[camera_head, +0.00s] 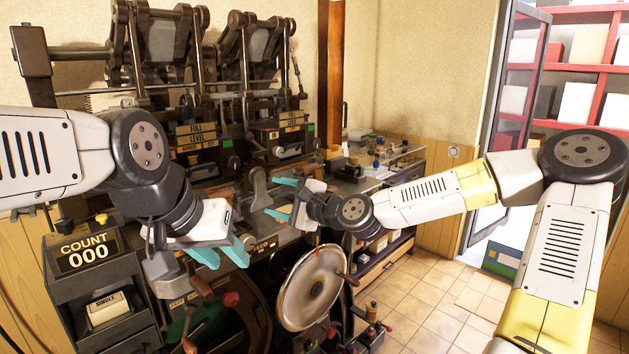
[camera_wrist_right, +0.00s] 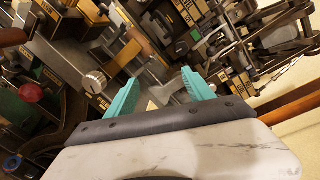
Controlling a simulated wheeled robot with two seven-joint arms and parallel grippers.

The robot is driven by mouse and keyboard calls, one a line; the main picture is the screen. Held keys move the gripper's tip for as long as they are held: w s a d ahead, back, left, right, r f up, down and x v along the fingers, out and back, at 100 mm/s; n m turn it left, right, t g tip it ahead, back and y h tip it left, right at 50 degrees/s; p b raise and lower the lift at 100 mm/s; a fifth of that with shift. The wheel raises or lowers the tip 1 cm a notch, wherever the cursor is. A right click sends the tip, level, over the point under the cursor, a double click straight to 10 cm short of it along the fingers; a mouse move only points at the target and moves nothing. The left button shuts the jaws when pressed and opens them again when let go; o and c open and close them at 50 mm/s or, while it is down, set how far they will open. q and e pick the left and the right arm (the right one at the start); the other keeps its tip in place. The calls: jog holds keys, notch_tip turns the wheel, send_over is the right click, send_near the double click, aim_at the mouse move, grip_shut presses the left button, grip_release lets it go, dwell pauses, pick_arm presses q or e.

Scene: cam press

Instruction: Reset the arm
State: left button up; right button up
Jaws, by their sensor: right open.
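My left gripper (camera_head: 226,254) is in front of the press at the lower left of the head view, with its teal fingers pointing down and right. Its finger gap is not clear from this angle. My right gripper (camera_head: 279,199) reaches in from the right, in front of the press's middle. Its teal fingers also show in the right wrist view (camera_wrist_right: 160,97), spread apart with nothing between them. The press (camera_head: 190,135) is a dark metal machine with levers, rods and labels.
A counter box (camera_head: 85,255) reading 000 stands at the lower left. A workbench (camera_head: 370,175) with small parts is behind my right forearm. Red shelves (camera_head: 570,58) stand beyond the open door. The tiled floor (camera_head: 430,290) at the lower right is mostly clear.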

jog(key=s+d+f+n+g+h, duration=0.2)
jog(key=s+f+n+h, duration=0.1)
jog(key=s+f+n, duration=0.15)
jog(key=s+d+f+n+g+h, duration=0.3)
jog(key=s+f+n, duration=0.1)
jog(key=f+n, duration=0.15)
jog(key=s+d+r+n+h, duration=0.2)
jog(key=s+d+r, duration=0.4)
jog(key=s+d, duration=0.3)
jog(key=s+d+r+n+h, duration=0.2)
jog(key=s+d+r, duration=0.4)
jog(key=s+d, duration=0.3)
jog(key=shift+s+n, duration=0.3)
jog(key=shift+s, duration=0.3)
